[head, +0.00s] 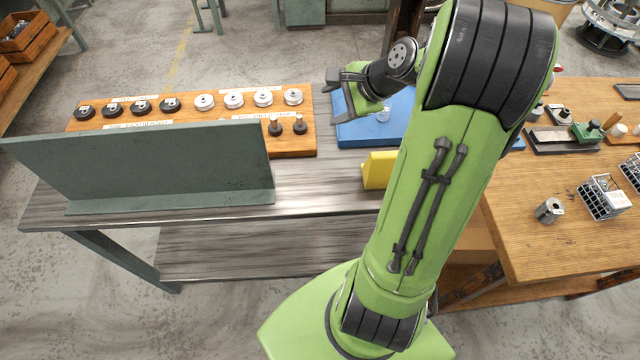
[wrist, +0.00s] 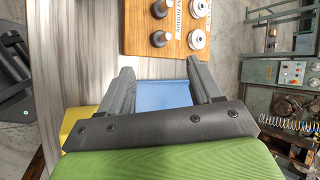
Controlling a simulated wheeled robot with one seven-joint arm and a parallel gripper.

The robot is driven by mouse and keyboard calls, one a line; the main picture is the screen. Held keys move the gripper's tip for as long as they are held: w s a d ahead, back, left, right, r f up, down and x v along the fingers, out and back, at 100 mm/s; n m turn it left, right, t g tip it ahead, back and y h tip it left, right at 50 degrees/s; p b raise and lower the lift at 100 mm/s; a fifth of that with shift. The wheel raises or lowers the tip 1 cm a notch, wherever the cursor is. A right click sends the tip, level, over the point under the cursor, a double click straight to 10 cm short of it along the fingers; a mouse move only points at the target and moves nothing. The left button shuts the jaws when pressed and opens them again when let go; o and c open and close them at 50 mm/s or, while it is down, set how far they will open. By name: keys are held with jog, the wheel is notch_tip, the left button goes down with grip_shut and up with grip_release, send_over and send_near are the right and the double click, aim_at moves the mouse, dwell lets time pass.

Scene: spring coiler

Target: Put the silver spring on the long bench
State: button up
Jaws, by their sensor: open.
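My gripper (head: 340,94) is over the blue mat (head: 350,132) on the grey-topped bench (head: 310,190), its fingers pointing left. In the wrist view my gripper (wrist: 159,66) is open, with only bare blue surface and bench visible between the fingers. A wood-topped bench (head: 545,215) stands at the right. I cannot tell which bench is the long one.
A wooden board (head: 290,145) with black and silver rollers lies left of the mat. A grey-green upright panel (head: 140,165) stands at the bench's front. A yellow block (head: 378,170) sits near the mat. The right bench holds a wire basket (head: 603,197) and a metal cylinder (head: 549,210).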

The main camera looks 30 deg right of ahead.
jog(key=s+a+r+n+g+h, duration=0.1)
jog(key=s+a+r+n, duration=0.2)
jog(key=s+a+n, duration=0.5)
jog(key=s+a+r+n+g+h, duration=0.1)
jog(key=s+a+r+n, duration=0.3)
jog(key=s+a+n, duration=0.4)
jog(key=shift+s+a+n+h, duration=0.15)
jog(key=shift+a+n+h, duration=0.3)
jog(key=shift+a, duration=0.3)
jog(key=s+n, duration=0.2)
jog(key=s, duration=0.1)
jog(key=shift+s+d+f+n, duration=0.1)
jog(key=shift+s+n, duration=0.25)
jog(key=shift+s, duration=0.05)
jog(key=w+d+m+g+h+b, duration=0.1)
jog(key=w+d+g+h+b, duration=0.2)
jog(key=w+d, duration=1.1)
jog(key=w+d+f+m+t+y+b, duration=0.1)
jog(key=w+d+f+b, duration=0.15)
jog(key=d, duration=0.75)
jog(key=w+d+f+m+t+y+b, duration=0.1)
jog(key=d+f, duration=0.2)
jog(key=d, duration=0.7)
jog(key=shift+h, duration=0.25)
jog(key=b+x, duration=0.5)
jog(key=x, duration=1)
jog(key=shift+d+f, duration=0.1)
jog(key=shift+f, duration=0.25)
jog(key=shift+s+r, duration=0.1)
jog(key=shift+r, duration=0.05)
